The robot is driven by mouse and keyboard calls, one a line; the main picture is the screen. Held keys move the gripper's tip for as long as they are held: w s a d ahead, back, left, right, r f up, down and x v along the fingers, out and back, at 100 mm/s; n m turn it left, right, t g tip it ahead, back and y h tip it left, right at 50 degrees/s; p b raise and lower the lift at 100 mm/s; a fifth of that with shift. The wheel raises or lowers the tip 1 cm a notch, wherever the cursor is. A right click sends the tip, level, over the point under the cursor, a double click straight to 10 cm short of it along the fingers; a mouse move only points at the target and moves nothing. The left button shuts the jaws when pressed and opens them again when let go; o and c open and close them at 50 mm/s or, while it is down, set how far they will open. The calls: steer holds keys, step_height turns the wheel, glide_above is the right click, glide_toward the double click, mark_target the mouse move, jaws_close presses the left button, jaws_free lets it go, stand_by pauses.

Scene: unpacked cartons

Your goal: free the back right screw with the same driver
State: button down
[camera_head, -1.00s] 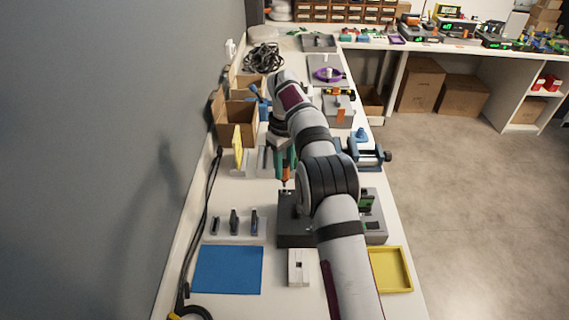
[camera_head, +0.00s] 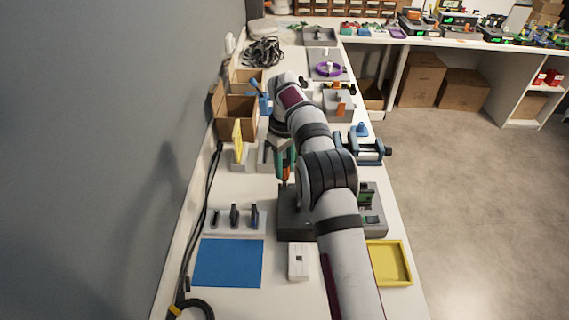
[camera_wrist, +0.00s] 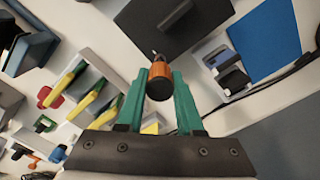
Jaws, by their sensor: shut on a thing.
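My gripper (camera_wrist: 155,100) has teal fingers shut on an orange and black driver (camera_wrist: 160,72). In the head view the driver (camera_head: 286,173) hangs roughly upright at the back left edge of a dark grey box (camera_head: 295,222). A thin metal tip shows past the handle in the wrist view, near the dark top of the box (camera_wrist: 205,18). A dark cylinder with a brownish edge (camera_wrist: 178,16) shows against that top; I cannot tell what it is. My arm hides much of the box's right part in the head view. I cannot make out the back right screw.
A blue mat (camera_head: 228,264) and a rack of small dark tools (camera_head: 234,218) lie left of the box. A white block (camera_head: 299,263) and a yellow tray (camera_head: 390,262) stand in front. A blue vise (camera_head: 367,148) is at the right edge, an open carton (camera_head: 236,117) behind.

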steer(key=shift+f, duration=0.2)
steer(key=n, duration=0.4)
steer(key=shift+n, duration=0.4)
steer(key=n, duration=0.8)
steer(key=shift+n, duration=0.4)
steer(key=n, duration=0.5)
steer(key=shift+m, duration=0.8)
steer(key=shift+r, duration=0.15)
